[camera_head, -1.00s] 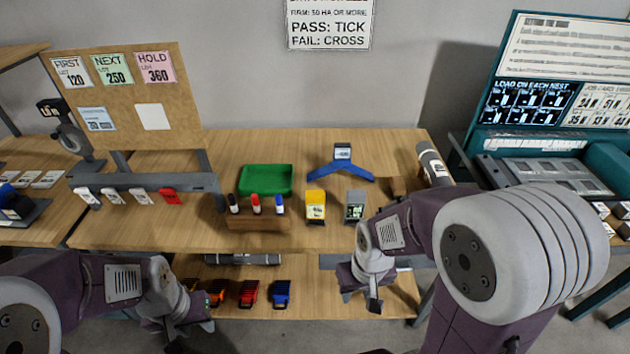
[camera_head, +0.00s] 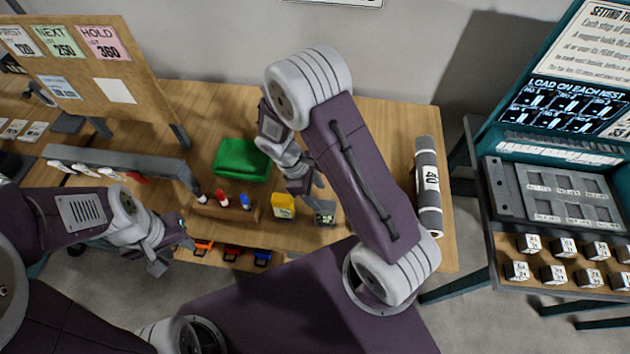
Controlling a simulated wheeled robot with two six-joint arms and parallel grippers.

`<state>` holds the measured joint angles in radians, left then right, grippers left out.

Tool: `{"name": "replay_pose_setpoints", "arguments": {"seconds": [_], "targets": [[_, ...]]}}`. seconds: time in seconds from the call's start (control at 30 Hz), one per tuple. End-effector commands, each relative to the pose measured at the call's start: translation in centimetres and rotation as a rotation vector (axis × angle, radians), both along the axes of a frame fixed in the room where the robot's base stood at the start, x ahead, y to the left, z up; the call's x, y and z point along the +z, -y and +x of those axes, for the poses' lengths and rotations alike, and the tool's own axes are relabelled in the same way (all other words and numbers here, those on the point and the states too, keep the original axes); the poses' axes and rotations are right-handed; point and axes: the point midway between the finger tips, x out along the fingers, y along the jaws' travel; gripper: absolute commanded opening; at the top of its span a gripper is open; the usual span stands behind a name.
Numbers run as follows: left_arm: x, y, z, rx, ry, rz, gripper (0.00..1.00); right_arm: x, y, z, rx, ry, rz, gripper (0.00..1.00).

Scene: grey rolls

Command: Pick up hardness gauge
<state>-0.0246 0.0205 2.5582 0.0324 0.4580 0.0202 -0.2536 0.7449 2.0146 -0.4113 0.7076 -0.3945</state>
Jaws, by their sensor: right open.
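A small grey device with a dark display (camera_head: 325,218) stands near the front edge of the bench, right of a yellow boxy device (camera_head: 284,206). The grey one looks like the hardness gauge, though its lettering is too small to read. My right gripper (camera_head: 303,186) is open and empty, pointing down just behind and above the grey device. It looks apart from it. My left gripper (camera_head: 171,254) looks open and empty, low in front of the bench at the left. The blue stand with a small display is hidden behind my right arm.
A green tray (camera_head: 241,160) and a wooden marker holder (camera_head: 228,213) are left of the yellow device. A grey roll marked 40 (camera_head: 428,185) lies at the bench's right. A teal station (camera_head: 560,190) and several small labelled blocks stand further right.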

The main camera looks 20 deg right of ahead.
Motion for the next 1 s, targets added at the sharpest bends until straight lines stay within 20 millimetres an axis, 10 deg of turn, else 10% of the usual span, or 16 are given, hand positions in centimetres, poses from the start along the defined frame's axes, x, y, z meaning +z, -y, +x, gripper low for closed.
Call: {"name": "replay_pose_setpoints", "arguments": {"seconds": [1.0], "targets": [[0.8,0.0,-0.1,0.0,-0.001,0.0,0.36,-9.1,2.8,-2.2,0.014,-0.01,-0.004,0.56]]}}
